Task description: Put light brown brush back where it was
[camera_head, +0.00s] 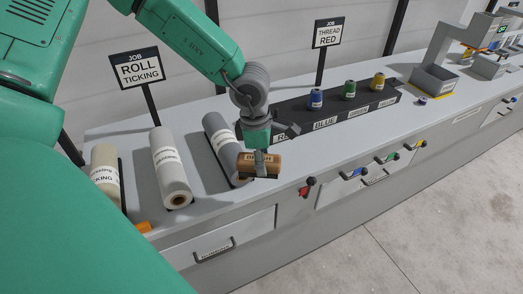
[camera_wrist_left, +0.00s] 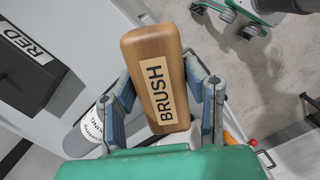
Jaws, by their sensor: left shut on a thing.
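The light brown brush (camera_head: 259,165) is a wooden block with a "BRUSH" label. My left gripper (camera_head: 260,152) is shut on it, near the front edge of the grey counter (camera_head: 225,201), right of the dark grey roll. In the left wrist view, the brush (camera_wrist_left: 155,75) lies between the two fingers of my left gripper (camera_wrist_left: 168,95), label facing the camera. I cannot tell from these views how high the brush is above the counter. My right gripper does not show.
Three fabric rolls, beige (camera_head: 104,170), light grey (camera_head: 170,165) and dark grey (camera_head: 222,145), lie on the left. A black rack (camera_head: 300,118) holds blue (camera_head: 316,98), green (camera_head: 350,90) and yellow (camera_head: 378,82) spools. Coloured knobs (camera_head: 307,187) line the front. Job signs (camera_head: 137,69) stand behind.

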